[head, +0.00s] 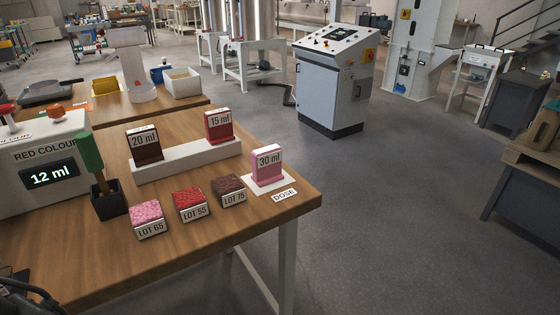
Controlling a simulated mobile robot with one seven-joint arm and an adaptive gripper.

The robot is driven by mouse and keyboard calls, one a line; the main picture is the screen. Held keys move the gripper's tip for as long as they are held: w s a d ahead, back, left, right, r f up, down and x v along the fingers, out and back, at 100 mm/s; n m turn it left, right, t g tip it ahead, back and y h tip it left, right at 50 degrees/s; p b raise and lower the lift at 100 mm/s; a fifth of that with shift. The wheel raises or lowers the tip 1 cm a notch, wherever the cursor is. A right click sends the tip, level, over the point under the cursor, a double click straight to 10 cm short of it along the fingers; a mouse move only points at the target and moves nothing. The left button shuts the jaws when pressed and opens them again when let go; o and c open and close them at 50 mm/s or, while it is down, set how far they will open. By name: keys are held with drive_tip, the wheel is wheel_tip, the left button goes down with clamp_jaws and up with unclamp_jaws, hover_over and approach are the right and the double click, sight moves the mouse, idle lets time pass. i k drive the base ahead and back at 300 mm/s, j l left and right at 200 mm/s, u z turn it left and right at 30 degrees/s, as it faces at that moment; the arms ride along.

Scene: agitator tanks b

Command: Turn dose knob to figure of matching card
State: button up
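A white dosing box (42,150) marked RED COLOUR stands at the left of the wooden table; its display (50,175) reads 12 ml. An orange knob (54,113) sits on top of it; a red knob (6,110) is partly cut off at the left edge. A pink card (266,166) reading 30 ml stands upright on a white pad beside the DOSE label (284,195). A dark brown 20 ml card (143,145) and a red 15 ml card (218,127) stand on a white rack (187,163). My gripper is not recognisable in view.
Sample blocks stand in front: pink LOT 65 (148,218), red LOT 55 (191,203), dark brown LOT 75 (229,190). A green-handled tool (88,152) stands in a black holder (109,203) close to the box. The table's front left is bare. Dark parts fill the bottom left corner.

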sight(57, 111)
drive_tip(key=k+j+z, duration=0.1)
drive_tip(key=j+z, duration=0.15)
drive_tip(key=j, duration=0.15)
drive_tip(key=k+j+z, duration=0.25)
drive_tip(key=j+z, duration=0.2)
drive_tip(key=j, duration=0.3)
drive_tip(key=k+j+z, duration=0.25)
drive_tip(key=i+j, duration=0.2)
drive_tip(key=j, duration=0.15)
drive_tip(key=i+j+z, duration=0.1)
drive_tip(key=i+j, duration=0.15)
drive_tip(key=j, duration=0.15)
drive_tip(key=i+j, duration=0.2)
drive_tip(key=j, duration=0.15)
